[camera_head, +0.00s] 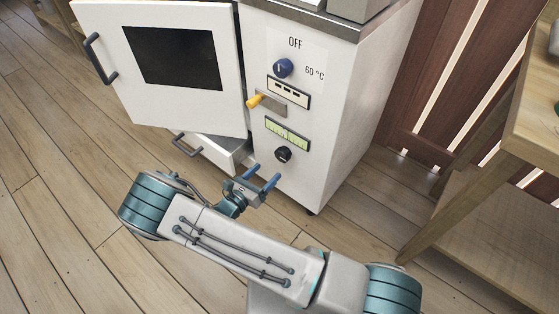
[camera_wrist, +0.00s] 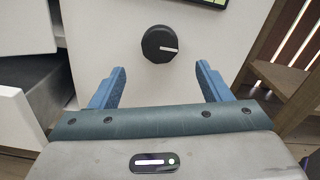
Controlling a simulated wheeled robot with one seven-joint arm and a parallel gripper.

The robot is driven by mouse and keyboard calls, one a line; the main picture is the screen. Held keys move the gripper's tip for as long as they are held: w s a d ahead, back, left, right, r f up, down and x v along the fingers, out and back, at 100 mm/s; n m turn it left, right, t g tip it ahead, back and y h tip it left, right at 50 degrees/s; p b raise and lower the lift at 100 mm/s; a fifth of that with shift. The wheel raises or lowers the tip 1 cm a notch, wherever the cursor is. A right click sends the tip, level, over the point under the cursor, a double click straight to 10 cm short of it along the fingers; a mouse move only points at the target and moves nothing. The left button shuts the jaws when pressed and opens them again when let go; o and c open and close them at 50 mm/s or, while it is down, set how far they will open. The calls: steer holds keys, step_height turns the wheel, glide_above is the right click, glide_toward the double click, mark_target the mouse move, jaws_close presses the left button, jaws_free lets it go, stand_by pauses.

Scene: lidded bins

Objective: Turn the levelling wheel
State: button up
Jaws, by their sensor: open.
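The levelling wheel appears to be the black knob (camera_head: 283,154) low on the front of a white cabinet, below a green display strip (camera_head: 287,134). In the wrist view the black knob (camera_wrist: 158,44) is faceted, with a white line pointing right. My gripper (camera_head: 267,171) is open and empty, in front of the lower panel. In the wrist view its two blue fingers (camera_wrist: 160,68) stand wide apart, with the knob ahead between and above their tips. I see no contact with the knob.
The cabinet door (camera_head: 140,105) with a dark window stands open at left. A drawer (camera_head: 222,150) is partly out below. A wooden table (camera_head: 480,180) stands at right.

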mark_target(280, 158)
steer(key=b+x, duration=0.2)
steer(key=x, duration=0.6)
steer(key=shift+w+d, duration=0.1)
steer(key=shift+w, duration=0.05)
steer(key=c, duration=1)
